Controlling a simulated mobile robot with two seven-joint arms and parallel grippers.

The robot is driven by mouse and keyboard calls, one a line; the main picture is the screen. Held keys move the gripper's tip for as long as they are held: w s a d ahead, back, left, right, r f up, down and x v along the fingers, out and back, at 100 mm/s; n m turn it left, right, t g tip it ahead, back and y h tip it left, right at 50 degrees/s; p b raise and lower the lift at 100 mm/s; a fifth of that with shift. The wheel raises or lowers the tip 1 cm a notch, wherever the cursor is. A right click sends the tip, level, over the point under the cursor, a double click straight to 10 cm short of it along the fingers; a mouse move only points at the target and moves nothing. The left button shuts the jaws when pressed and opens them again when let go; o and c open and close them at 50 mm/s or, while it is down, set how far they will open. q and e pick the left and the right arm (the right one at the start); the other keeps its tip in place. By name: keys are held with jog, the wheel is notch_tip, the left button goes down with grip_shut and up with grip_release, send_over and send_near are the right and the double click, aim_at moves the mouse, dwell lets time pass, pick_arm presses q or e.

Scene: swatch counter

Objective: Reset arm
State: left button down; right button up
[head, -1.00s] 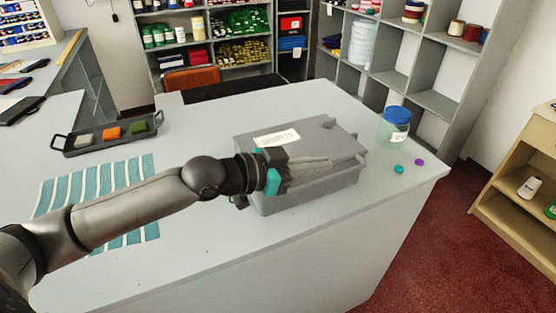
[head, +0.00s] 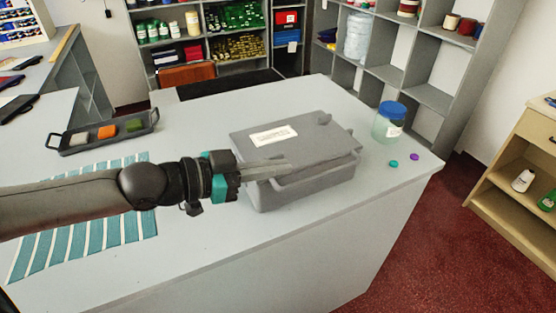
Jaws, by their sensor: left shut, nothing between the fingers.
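My left gripper (head: 284,168) reaches in from the left, above the counter. Its fingers are shut with nothing between them. They show in front of the left part of a grey lidded box (head: 310,185) with a white label on its closed lid. I cannot tell whether the fingertips touch the box. My right gripper is not in view.
A jar with a blue lid (head: 389,122) stands at the counter's right, near a teal button (head: 393,164) and a purple button (head: 414,157). A dark tray (head: 75,149) with coloured swatches and a striped teal cloth (head: 88,237) lie left. The counter's front is bare.

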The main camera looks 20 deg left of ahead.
pick_arm(q)
jog(key=s+d+f+n+g+y, duration=0.1)
jog(key=s+f+n+y, duration=0.2)
jog(key=f, duration=0.4)
jog(key=s+d+f+g+y, duration=0.1)
jog(key=s+f+g+y, duration=0.2)
jog(key=f, duration=0.5)
jog(key=s+f+n+g+y, duration=0.3)
jog(key=s+f+n+g, duration=0.15)
jog(key=s, duration=0.75)
notch_tip(320, 180, down, 26)
jog(key=s+a+b, duration=0.1)
jog(key=s+b, duration=0.1)
jog(key=b, duration=0.1)
jog(key=s+a+f+g+b, duration=0.2)
jog(key=s+f+b, duration=0.1)
jog(key=s+f, duration=1.2)
jog(key=shift+s+a+f+m+y, duration=0.35)
jog(key=shift+a+f+m+y, duration=0.1)
jog(key=shift+f, duration=0.45)
